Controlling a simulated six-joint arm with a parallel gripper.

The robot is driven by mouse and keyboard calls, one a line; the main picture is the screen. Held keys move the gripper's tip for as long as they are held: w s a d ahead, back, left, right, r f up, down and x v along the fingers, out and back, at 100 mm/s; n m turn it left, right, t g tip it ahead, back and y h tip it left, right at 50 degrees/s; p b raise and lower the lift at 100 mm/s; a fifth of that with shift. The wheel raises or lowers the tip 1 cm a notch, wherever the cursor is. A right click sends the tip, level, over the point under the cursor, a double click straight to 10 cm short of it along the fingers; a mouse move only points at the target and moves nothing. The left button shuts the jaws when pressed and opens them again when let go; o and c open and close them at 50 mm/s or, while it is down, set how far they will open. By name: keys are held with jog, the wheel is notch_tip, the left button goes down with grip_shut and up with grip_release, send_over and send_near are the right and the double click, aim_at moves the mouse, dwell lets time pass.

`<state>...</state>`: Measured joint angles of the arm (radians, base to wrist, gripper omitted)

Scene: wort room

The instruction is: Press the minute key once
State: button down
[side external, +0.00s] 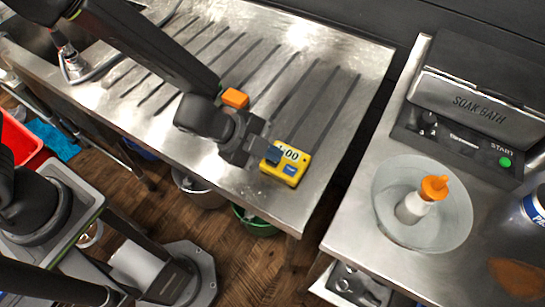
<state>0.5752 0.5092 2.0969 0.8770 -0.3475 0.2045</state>
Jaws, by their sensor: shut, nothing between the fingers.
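A yellow timer (286,164) lies on the ribbed steel drainboard near its front edge. Its pale display shows digits ending in "00", with the left part covered by my gripper. A blue key (290,169) shows on its lower right face; I cannot read its label. My gripper (272,154) is shut and empty, with its fingertips over the left part of the timer. Whether the tips touch a key cannot be told, and the keys beneath them are hidden.
An orange block (235,98) shows behind my wrist. The steel drainboard (345,75) is clear to the right of the timer. Across a gap, another counter holds a soak bath unit (465,105) and a round bowl (448,232) with an orange-capped white bottle (413,207).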

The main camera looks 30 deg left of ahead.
aim_at(271, 163)
jog(key=shift+r, duration=0.2)
jog(key=shift+r, duration=2.45)
